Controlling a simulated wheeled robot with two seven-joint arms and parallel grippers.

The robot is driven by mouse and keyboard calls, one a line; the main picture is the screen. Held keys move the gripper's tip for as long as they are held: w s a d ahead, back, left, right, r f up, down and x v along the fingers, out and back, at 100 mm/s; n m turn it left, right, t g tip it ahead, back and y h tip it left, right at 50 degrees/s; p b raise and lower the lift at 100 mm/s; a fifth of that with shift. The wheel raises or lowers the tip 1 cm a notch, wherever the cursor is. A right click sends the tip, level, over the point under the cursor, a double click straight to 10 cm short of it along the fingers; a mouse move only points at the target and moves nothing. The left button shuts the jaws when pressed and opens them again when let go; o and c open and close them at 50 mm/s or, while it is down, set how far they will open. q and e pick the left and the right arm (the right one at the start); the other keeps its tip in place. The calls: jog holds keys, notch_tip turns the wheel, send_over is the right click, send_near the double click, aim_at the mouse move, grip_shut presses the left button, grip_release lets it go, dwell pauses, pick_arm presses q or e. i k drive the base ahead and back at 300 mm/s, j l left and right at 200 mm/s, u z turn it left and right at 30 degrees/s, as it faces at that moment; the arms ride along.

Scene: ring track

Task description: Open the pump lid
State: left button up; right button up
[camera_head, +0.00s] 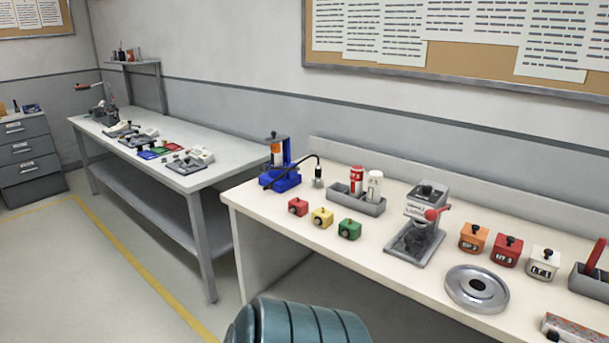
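No thing in view is clearly marked as the pump. A grey machine (424,212) with a red knob on its side stands on a dark base plate near the middle of the near white table. Its block-shaped top sits in place and looks closed. A blue device (279,168) with a clear and orange cylinder and a black hose stands at the table's back left corner. I cannot tell which of the two is the pump. Neither of my grippers is in view.
Red (298,207), yellow (322,217) and green (349,229) blocks sit at the table's left front. A grey tray (372,207) holds two canisters. A metal disc (477,289) and several labelled boxes (506,250) are right. Another grey table (225,165) stands far left.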

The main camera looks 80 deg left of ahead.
aim_at(275, 138)
jog(key=k+j+u, duration=0.15)
jog(key=u, duration=0.25)
jog(key=k+j+u, duration=0.1)
jog(key=j+u, duration=0.95)
jog(key=j, duration=1.15)
jog(key=k, duration=0.05)
